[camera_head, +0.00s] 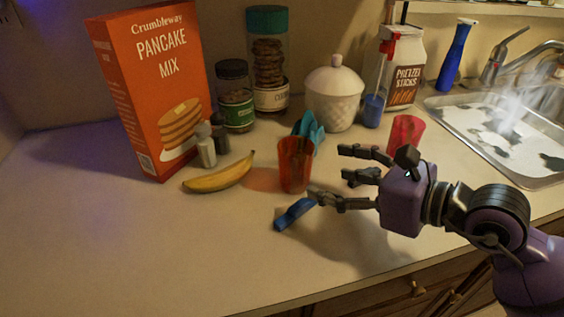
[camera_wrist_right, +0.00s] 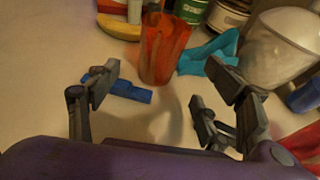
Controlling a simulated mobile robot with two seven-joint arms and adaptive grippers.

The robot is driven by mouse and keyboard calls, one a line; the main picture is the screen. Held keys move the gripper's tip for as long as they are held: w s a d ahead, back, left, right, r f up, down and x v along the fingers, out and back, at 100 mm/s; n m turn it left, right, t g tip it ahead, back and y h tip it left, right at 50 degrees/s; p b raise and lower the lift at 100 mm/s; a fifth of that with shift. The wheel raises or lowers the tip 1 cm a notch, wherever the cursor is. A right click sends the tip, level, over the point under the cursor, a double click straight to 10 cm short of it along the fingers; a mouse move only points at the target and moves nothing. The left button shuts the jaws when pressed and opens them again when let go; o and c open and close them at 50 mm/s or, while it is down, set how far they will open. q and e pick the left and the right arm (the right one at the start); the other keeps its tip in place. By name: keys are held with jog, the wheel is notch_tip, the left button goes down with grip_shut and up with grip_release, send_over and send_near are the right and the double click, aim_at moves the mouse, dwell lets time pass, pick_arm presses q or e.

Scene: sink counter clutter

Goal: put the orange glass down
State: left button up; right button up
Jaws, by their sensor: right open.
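The orange glass (camera_head: 295,165) stands upright on the counter, right of the banana and in front of a teal object. It also shows in the right wrist view (camera_wrist_right: 163,46), beyond my fingertips. My right gripper (camera_head: 331,174) is open and empty just to the right of the glass, its fingers pointing toward it. In the right wrist view my gripper (camera_wrist_right: 163,90) has its fingers spread, with a gap between them and the glass. A second, redder glass (camera_head: 406,134) stands behind my gripper, its base partly hidden. My left gripper is not in view.
A blue item (camera_head: 295,213) lies by my lower finger. The teal object (camera_head: 309,131) is close behind the glass. The front-left counter (camera_head: 150,240) is clear; the sink (camera_head: 500,130) is right.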

aim_at(309, 173)
jog(key=shift+x, duration=0.8)
jog(key=x, duration=0.5)
jog(key=shift+w+a+f+p, duration=0.2)
jog(key=shift+f+p, duration=0.1)
jog(key=shift+f, duration=0.1)
jog(key=c, duration=1.6)
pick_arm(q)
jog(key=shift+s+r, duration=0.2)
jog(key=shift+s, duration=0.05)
pick_arm(e)
jog(key=shift+o, duration=0.2)
jog(key=shift+r, duration=0.1)
